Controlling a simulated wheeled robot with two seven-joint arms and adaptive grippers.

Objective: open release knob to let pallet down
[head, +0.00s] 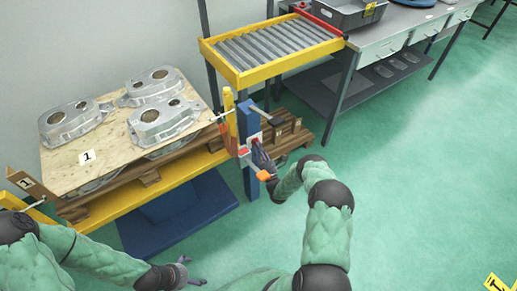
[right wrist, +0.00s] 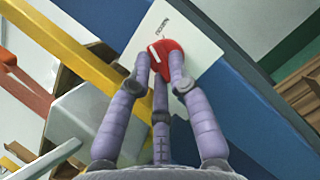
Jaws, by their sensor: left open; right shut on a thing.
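The release knob (right wrist: 165,58) is red with a white mark and sits on a white plate (right wrist: 190,30) on the blue post (head: 248,122). My right gripper (right wrist: 158,75) is shut on the knob, its fingers around it in the right wrist view. In the head view my right gripper (head: 258,150) is at the post and hides most of the knob. The wooden pallet (head: 150,178) carries a board with several aluminium castings (head: 160,120) on the yellow lift frame. My left gripper (head: 186,270) is open and empty at the bottom, apart from the lift.
A roller conveyor (head: 275,48) with a yellow frame stands behind the post. A workbench (head: 395,30) with a grey bin (head: 345,12) is at the back right. Green floor (head: 430,170) on the right is free. A yellow marker (head: 496,284) lies at the bottom right.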

